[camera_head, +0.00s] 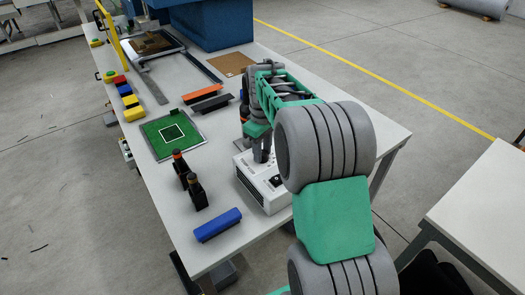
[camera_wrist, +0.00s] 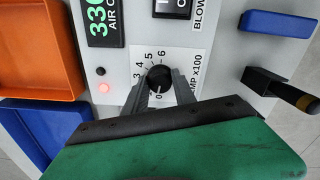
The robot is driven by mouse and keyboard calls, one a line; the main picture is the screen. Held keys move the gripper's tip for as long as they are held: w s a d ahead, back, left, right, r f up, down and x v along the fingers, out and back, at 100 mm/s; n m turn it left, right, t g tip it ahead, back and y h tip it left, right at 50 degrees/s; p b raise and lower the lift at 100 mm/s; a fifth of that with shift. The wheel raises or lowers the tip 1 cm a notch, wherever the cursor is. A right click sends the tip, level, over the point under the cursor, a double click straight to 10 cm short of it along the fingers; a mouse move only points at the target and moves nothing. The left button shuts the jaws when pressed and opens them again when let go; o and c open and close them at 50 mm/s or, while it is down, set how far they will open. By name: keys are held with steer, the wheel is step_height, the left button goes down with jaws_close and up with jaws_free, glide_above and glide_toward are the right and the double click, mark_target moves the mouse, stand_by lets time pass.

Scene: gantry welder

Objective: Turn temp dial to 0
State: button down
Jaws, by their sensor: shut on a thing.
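The temp dial (camera_wrist: 160,77) is a round black knob on a white scale plate marked "MP x100". Numbers 3 to 6 show above and left of it, and a 0 shows below it. Which number the knob points at is hard to tell. My gripper (camera_wrist: 161,83) is shut on the dial, one finger on each side. In the head view my gripper (camera_head: 262,152) reaches down to the white hot air station (camera_head: 271,200), and the dial is hidden there. The green display (camera_wrist: 103,25) shows digits that look like 330.
A black switch (camera_wrist: 174,7) marked "BLOW" and a lit red lamp (camera_wrist: 105,88) are on the panel.

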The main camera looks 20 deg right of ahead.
steer(key=shift+r+n, duration=0.1)
steer(key=shift+n, duration=0.8)
steer(key=c, duration=1)
jaws_free()
step_height(320, 180, up, 8)
steer(key=shift+f+b, duration=0.15)
steer(key=shift+b, duration=0.45)
